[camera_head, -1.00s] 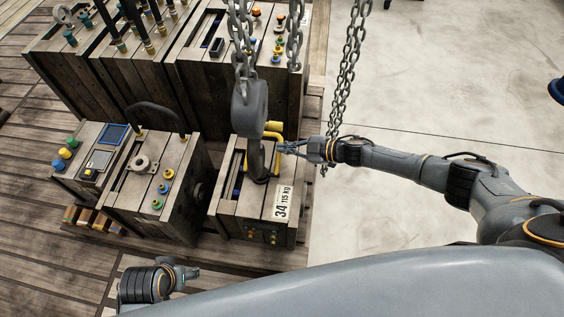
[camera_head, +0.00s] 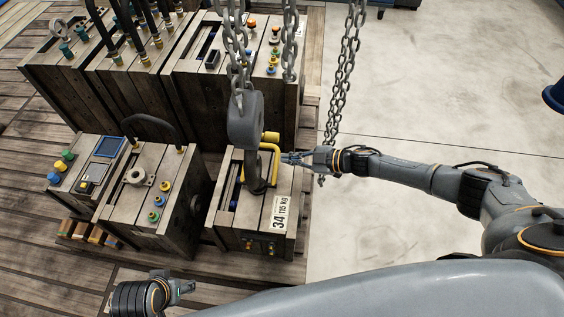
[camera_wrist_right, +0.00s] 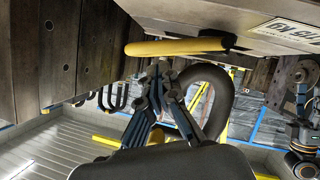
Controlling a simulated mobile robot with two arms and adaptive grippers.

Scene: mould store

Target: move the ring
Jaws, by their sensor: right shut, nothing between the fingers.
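A dark, thick curved piece (camera_wrist_right: 222,92), part of a hook or ring, shows behind my fingers in the right wrist view. In the head view a grey chain hoist block (camera_head: 245,120) hangs over the mould marked 34 (camera_head: 258,215), with a dark hook-like piece (camera_head: 254,172) below it and a yellow handle (camera_head: 274,166) on its right. My right gripper (camera_head: 287,158) is shut and empty just right of this handle; its fingers (camera_wrist_right: 165,88) also show below the yellow bar. A small grey ring (camera_head: 136,176) sits on the middle mould. My left gripper (camera_head: 186,287) is at the bottom, its fingers unclear.
Several wooden-sided moulds (camera_head: 130,95) stand close together at the back left. A small mould with coloured knobs (camera_head: 85,165) is at the left.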

